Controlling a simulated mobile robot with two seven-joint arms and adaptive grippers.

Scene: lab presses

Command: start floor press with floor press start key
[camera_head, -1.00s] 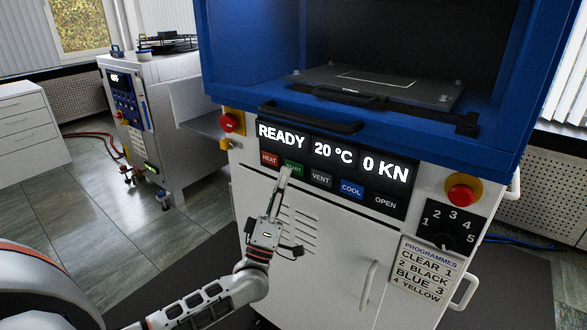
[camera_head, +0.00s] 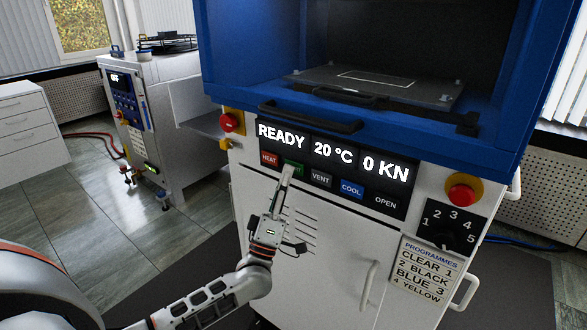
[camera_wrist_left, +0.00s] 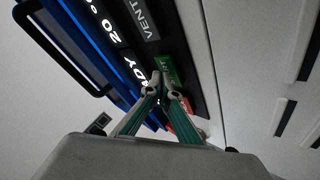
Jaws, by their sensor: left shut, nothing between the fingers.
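The floor press (camera_head: 330,235) is a white cabinet with a blue upper frame. Its dark panel reads READY, 20 °C and 0 KN. The green start key (camera_head: 293,167) sits between the red HEAT key and the dark VENT key, and my fingertips partly cover its label. My left gripper (camera_head: 288,173) is shut and empty, its tips at the green key's lower part. In the left wrist view the shut fingertips (camera_wrist_left: 163,88) overlap the near edge of the green key (camera_wrist_left: 168,72). I cannot tell whether they touch it. My right gripper is not in view.
Red HEAT (camera_head: 269,158), VENT (camera_head: 320,178), blue COOL (camera_head: 351,189) and OPEN (camera_head: 386,202) keys share the row. Red emergency buttons (camera_head: 230,122) (camera_head: 461,193) flank the panel. A handle bar (camera_head: 310,118) juts out above it. A programme dial (camera_head: 447,235) is at right.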

